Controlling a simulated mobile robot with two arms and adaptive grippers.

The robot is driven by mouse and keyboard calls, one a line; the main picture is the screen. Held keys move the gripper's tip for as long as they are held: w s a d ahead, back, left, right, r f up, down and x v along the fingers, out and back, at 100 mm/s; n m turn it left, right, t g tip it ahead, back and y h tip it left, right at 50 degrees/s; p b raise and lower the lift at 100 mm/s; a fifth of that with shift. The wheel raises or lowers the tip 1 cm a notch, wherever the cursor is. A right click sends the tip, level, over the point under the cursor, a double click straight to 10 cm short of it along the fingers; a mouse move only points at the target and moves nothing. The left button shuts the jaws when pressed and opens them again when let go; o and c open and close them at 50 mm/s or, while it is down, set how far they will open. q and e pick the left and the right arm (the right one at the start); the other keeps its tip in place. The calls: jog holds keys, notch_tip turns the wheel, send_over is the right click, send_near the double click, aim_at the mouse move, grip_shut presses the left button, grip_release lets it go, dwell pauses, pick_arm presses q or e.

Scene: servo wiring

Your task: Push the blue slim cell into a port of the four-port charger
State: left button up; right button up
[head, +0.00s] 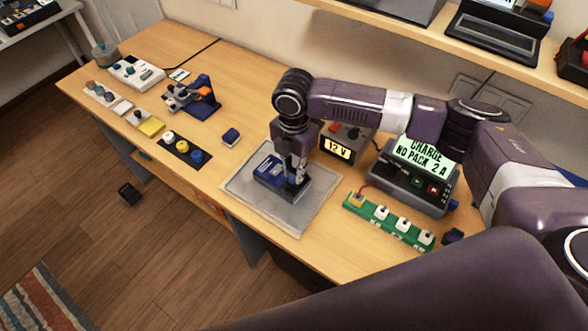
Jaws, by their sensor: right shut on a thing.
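My right gripper (296,186) is low over the grey mat, pointing down. It is shut at the right end of a blue block (268,170) with pale and dark parts. The fingers hide part of the block, and I cannot tell surely whether it is the slim cell. A grey charger (408,190) reads "CHARGE NO PACK 2 A" to the right. In front of it lies a green strip (396,226) with a yellow and several white connectors. I cannot make out which of these is the four-port charger. My left gripper is not in view.
The grey mat (235,187) lies at the table's front edge. A small blue block (231,137) stands behind it, and a 12 V box (341,148) to its right. A black tray of knobs (184,153) and a clamp stand (201,92) are at left.

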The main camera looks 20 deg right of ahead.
aim_at(294, 178)
jog(key=shift+f+b, duration=0.45)
jog(key=shift+f, duration=1.15)
jog(key=o, duration=1)
notch_tip(294, 178, up, 12)
